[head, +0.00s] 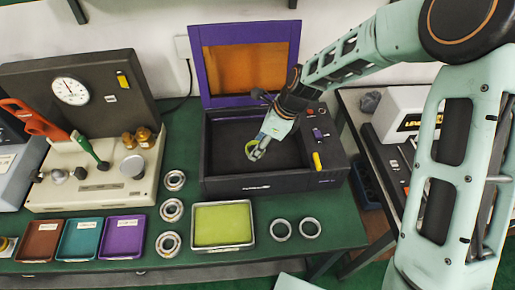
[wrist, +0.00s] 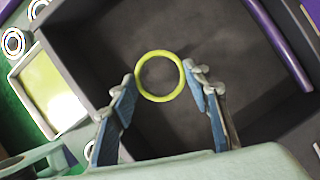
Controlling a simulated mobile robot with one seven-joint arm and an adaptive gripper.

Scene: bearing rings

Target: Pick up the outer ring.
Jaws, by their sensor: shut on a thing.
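A thin yellow-green ring (wrist: 160,98), which I take to be the outer ring, is between the fingertips of my gripper (wrist: 163,80). A fingertip touches it on each side, so my gripper is shut on it. In the head view the ring (head: 249,150) shows at the end of my gripper (head: 257,151), inside the open black box (head: 268,184). The dark box floor shows through the ring. I cannot tell how high the ring is above that floor.
The box's purple-framed lid (head: 298,45) stands open behind. In front are a metal tray (head: 222,249) with a yellow-green inside and several metal bearings, one at the left (head: 175,180). Brown, teal and purple trays (head: 124,237) and a gauge machine (head: 90,190) are at left.

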